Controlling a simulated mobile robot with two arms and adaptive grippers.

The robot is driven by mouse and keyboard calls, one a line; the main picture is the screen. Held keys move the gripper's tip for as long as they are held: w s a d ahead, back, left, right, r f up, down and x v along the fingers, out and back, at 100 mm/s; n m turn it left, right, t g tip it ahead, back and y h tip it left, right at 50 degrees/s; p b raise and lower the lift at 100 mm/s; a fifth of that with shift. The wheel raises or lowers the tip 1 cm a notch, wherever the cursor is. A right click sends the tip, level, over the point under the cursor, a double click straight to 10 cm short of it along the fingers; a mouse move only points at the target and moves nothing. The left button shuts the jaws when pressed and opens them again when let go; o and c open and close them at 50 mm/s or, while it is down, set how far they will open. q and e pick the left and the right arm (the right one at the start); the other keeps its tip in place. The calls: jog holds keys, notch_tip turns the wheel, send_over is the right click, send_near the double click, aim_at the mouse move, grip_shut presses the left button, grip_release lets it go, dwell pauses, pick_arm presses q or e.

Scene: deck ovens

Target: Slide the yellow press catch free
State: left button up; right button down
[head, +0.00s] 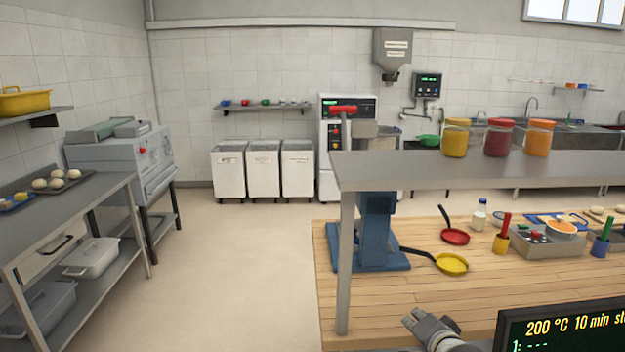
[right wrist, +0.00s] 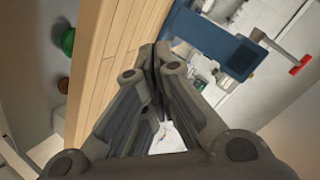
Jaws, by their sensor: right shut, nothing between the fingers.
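The blue press (head: 372,262) stands at the left end of the wooden worktop, its upper part partly hidden by the grey shelf. A red handle (head: 342,110) shows above the shelf. In the right wrist view, the blue press (right wrist: 212,38) lies beyond my fingertips, with a grey lever ending in a red tip (right wrist: 300,65). I cannot make out a yellow catch on it in either view. My right gripper (head: 432,327) is low near the worktop's front edge; its fingers (right wrist: 155,60) are shut and empty, apart from the press. My left gripper is not in view.
The raised grey shelf (head: 500,172) with several jars spans above the worktop (head: 440,292). A yellow pan (head: 452,263) and a red pan (head: 455,236) lie right of the press. A dark display (head: 560,328) stands at front right. The floor to the left is clear.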

jog(key=s+a+f+n+g, duration=0.1)
jog(key=s+f+n+g, duration=0.2)
jog(key=s+f, duration=0.5)
jog(key=s+f+n+g, duration=0.2)
jog(key=s+f+n, duration=0.15)
jog(key=s, duration=0.95)
jog(key=s+a+f+n+g, duration=0.2)
jog(key=s+n+g, duration=0.25)
jog(key=s, duration=1.45)
notch_tip(320, 180, down, 26)
jog(key=n+g, duration=0.1)
jog(key=s+d+f+g+b, duration=0.1)
jog(key=s+d+f, duration=0.2)
jog(key=s+f, duration=1.4)
jog(key=shift+s+f+h+b, duration=0.25)
jog(key=shift+s+h+b, duration=0.1)
jog(key=shift+s+h, duration=0.05)
